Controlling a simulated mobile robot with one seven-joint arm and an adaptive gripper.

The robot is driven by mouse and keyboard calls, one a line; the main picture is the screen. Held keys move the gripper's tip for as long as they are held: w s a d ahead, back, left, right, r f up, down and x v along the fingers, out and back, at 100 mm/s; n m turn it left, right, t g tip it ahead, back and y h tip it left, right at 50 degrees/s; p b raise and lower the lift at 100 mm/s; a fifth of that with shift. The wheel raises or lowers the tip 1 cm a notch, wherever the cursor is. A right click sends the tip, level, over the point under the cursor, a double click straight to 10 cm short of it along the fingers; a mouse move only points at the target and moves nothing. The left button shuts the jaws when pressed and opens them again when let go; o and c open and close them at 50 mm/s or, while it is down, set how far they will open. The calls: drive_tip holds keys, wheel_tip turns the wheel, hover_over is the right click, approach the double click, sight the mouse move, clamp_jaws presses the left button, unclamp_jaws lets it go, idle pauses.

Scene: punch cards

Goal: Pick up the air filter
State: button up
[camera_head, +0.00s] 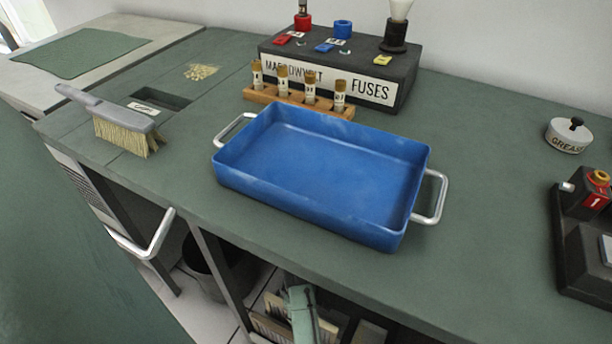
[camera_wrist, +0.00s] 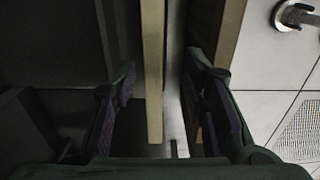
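Under the bench, flat panels with tan edges (camera_head: 272,325) stand upright, partly hidden by my arm; one appears to be the air filter, though I cannot be sure. In the wrist view, a narrow pale tan edge (camera_wrist: 153,70) runs between the fingers of my gripper (camera_wrist: 162,85). My gripper is open, with one finger on each side of that edge and visible gaps to both. My greenish arm end (camera_head: 302,315) reaches below the bench front in the head view; its fingertips are hidden there.
The green bench top (camera_head: 480,240) overhangs this space. A blue tray (camera_head: 320,165) with metal handles sits on it. A brush (camera_head: 120,120), a fuse box (camera_head: 345,75) and a grease tin (camera_head: 568,136) are also on top. A dark bin (camera_head: 205,270) stands below left.

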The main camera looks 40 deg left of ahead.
wheel_tip(320, 180, down, 4)
drive_tip(key=shift+s+r, duration=0.1)
drive_tip(key=shift+r, duration=0.1)
drive_tip(key=f, duration=0.5)
drive_tip(key=shift+w+a+f, duration=0.25)
drive_tip(key=shift+w+a, duration=0.1)
clamp_jaws()
